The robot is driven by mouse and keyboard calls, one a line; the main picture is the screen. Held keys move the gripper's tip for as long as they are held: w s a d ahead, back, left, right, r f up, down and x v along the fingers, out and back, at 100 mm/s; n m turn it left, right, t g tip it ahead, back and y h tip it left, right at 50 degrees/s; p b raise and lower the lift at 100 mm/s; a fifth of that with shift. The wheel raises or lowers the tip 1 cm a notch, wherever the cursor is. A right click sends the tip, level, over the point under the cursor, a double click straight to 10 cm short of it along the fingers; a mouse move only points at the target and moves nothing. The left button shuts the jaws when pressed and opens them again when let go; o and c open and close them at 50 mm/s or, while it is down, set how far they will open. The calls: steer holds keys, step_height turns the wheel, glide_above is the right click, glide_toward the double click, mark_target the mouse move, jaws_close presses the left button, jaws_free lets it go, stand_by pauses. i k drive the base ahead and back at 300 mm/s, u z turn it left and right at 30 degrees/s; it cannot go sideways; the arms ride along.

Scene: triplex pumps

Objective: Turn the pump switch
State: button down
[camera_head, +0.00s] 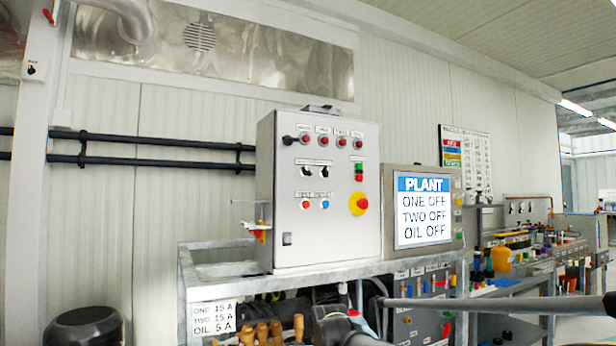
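A grey control cabinet (335,235) stands upright on a metal frame in the middle of the view. Two small black selector switches (315,171) sit side by side on its front, under labels too small to read. A dark knob (287,140) is at the upper left of the panel, beside a row of red round fittings (341,141). A screen (424,211) to the right reads PLANT, ONE OFF, TWO OFF, OIL OFF. I cannot make out my gripper's fingers. No gripper touches the panel.
The panel also bears a red emergency button on yellow (358,204). A grey bar (500,303) crosses the lower right, below the screen. Wooden handles (270,332) and a 15 A, 15 A, 5 A sign (212,317) are below the cabinet. Space before the panel looks clear.

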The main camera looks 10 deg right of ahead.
mark_target(305, 171)
steer(key=z, duration=0.3)
steer(key=k, duration=0.9)
steer(key=u, duration=0.2)
